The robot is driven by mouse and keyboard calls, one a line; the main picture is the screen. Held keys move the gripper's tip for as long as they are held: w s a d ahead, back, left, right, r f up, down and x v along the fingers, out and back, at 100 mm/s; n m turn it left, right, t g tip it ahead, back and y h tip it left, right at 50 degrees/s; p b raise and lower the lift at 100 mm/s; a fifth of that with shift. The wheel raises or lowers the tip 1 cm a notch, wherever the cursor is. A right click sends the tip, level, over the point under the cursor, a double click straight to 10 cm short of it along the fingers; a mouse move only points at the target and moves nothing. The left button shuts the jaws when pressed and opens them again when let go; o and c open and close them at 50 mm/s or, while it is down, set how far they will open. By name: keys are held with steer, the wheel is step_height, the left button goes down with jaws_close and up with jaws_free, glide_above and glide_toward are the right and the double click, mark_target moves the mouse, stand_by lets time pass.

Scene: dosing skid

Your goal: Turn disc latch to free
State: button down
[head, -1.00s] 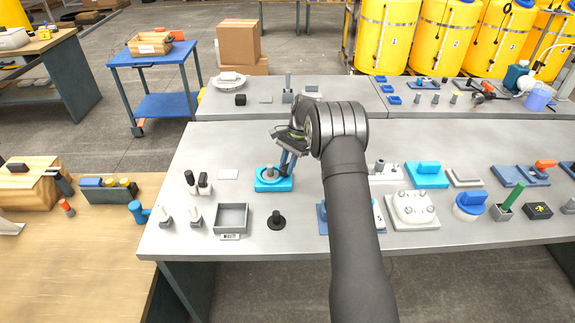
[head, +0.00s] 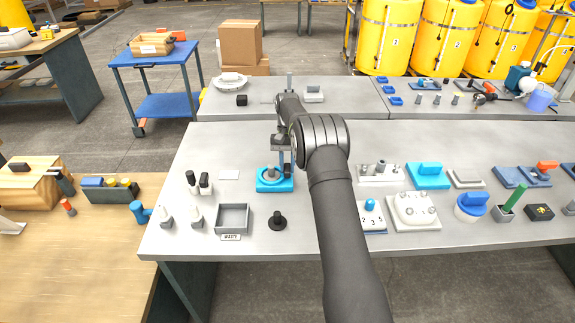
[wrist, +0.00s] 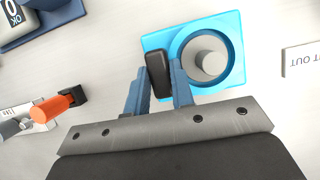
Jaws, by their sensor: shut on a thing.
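The disc latch (head: 268,185) is a light-blue square base on the bench, left of my arm in the head view. In the wrist view its base (wrist: 150,41) carries a blue ring around a grey round post (wrist: 205,60). A black upright tab (wrist: 158,75) stands at the ring's left side. My gripper (head: 285,172) is down at the latch, and in the wrist view its two blue-grey fingers (wrist: 158,90) close on the tab from either side. The fingers hide part of the tab and the base's near edge.
An orange-handled part (wrist: 55,106) lies left in the wrist view, with a blue panel (wrist: 40,18) above it. A grey tray (head: 233,218) and a black knob (head: 278,220) stand in front of the latch.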

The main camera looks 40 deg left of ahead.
stand_by(0.4)
steer(key=shift+r, duration=0.1)
steer(key=c, duration=1.2)
jaws_free()
steer(key=shift+c, duration=0.2)
steer(key=v, duration=0.7)
steer(key=shift+r, duration=0.2)
steer(key=shift+a, duration=0.1)
steer(key=x, duration=0.7)
steer(key=shift+f, duration=0.35)
